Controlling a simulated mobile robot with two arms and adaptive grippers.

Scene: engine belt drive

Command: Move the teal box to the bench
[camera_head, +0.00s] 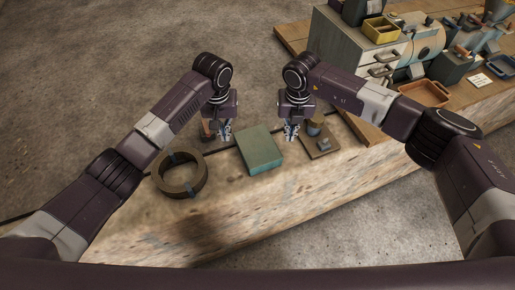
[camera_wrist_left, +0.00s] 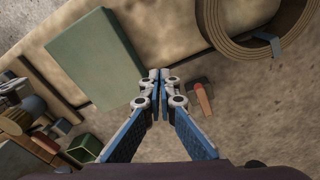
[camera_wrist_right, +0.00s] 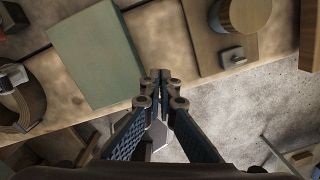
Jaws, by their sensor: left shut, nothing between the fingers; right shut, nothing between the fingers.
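The teal box (camera_head: 260,150) lies flat on the wooden bench (camera_head: 310,190), between the ring and the small board. It also shows at the upper left of the left wrist view (camera_wrist_left: 95,58) and of the right wrist view (camera_wrist_right: 97,52). My left gripper (camera_head: 226,140) is shut and empty, held left of the box near the bench's far edge. My right gripper (camera_head: 291,138) is shut and empty, held right of the box, between it and the board. Neither gripper appears to touch the box.
A brown ring (camera_head: 180,175) lies left of the box. A small board (camera_head: 320,140) with a round part and a metal piece lies right. A drawer cabinet (camera_head: 350,45), a brown tray (camera_head: 424,94) and a yellow bin (camera_head: 382,29) stand at the upper right. The bench's near strip is clear.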

